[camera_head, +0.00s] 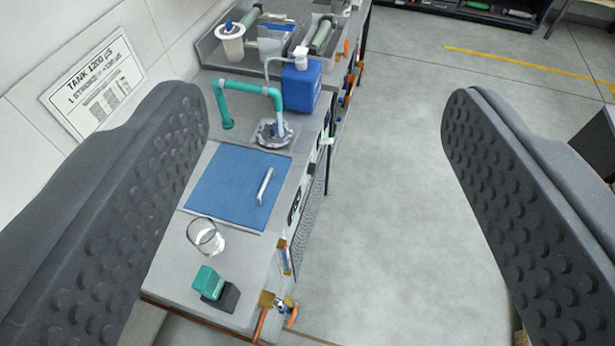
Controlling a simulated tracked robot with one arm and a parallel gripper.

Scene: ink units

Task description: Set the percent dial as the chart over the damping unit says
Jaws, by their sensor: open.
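A chart (92,82) hangs on the wall at the left. Its top line reads "TANK 1200 µS", and a line about a stroke below it is only partly legible; the small print is too small to read. Below it stands a grey unit (168,268) with a blue lid (235,188); I cannot tell if this is the damping unit. Its front is seen at a steep angle, and no percent dial can be made out. My gripper (325,105) is open and empty, its two dark studded fingers wide apart above the unit and the floor.
On the unit are a teal pipe (248,87), a blue container (301,86), a clear glass (206,237) and a green block-shaped device (208,282). Another unit with rollers (322,35) stands behind. Small orange-handled fittings (292,316) stick out at the front. The floor (390,210) at right is clear.

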